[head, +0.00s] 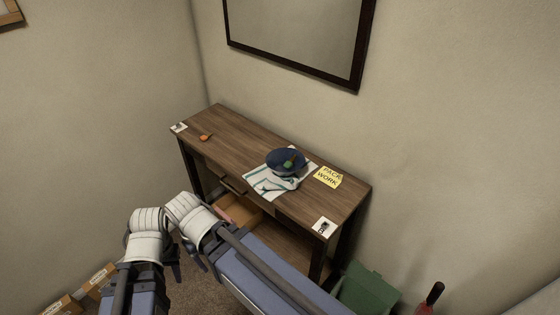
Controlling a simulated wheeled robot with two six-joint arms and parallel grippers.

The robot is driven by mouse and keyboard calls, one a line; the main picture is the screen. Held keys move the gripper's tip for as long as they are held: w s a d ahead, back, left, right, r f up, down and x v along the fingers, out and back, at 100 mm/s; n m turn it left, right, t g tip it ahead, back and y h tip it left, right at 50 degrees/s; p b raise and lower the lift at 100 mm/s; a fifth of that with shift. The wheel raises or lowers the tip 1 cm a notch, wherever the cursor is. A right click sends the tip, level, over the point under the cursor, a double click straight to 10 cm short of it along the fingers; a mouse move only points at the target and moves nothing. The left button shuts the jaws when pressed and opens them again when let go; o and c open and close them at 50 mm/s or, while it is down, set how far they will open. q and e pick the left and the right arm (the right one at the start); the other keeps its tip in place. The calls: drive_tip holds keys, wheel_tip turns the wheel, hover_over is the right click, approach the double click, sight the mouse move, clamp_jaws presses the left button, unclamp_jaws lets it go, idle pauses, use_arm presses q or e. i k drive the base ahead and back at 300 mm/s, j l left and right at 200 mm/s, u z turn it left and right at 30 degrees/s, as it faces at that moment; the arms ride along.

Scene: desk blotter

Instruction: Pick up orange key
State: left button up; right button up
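The orange key (205,137) lies flat near the left end of the wooden desk top (235,133), and nothing covers it. My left gripper (175,268) hangs low in front of the desk, at the lower left, well short of the key. My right gripper (197,255) is close beside it, also below the desk top. Both are small, dark and partly hidden by my wrists, so I cannot tell how their fingers stand. Neither gripper touches the key.
A dark blue cap (286,161) on a striped cloth (262,182) and a yellow note (328,177) lie right of the key. A small card (179,127) lies at the left corner, another card (324,227) at the right. A green bin (367,290) stands at right.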

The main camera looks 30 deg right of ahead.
sight(204, 138)
drive_tip(key=i+u, duration=0.15)
drive_tip(key=i, duration=0.25)
drive_tip(key=i+l+u, duration=0.2)
drive_tip(key=i, duration=0.2)
drive_tip(key=i+l+u, duration=0.15)
drive_tip(key=i, duration=0.2)
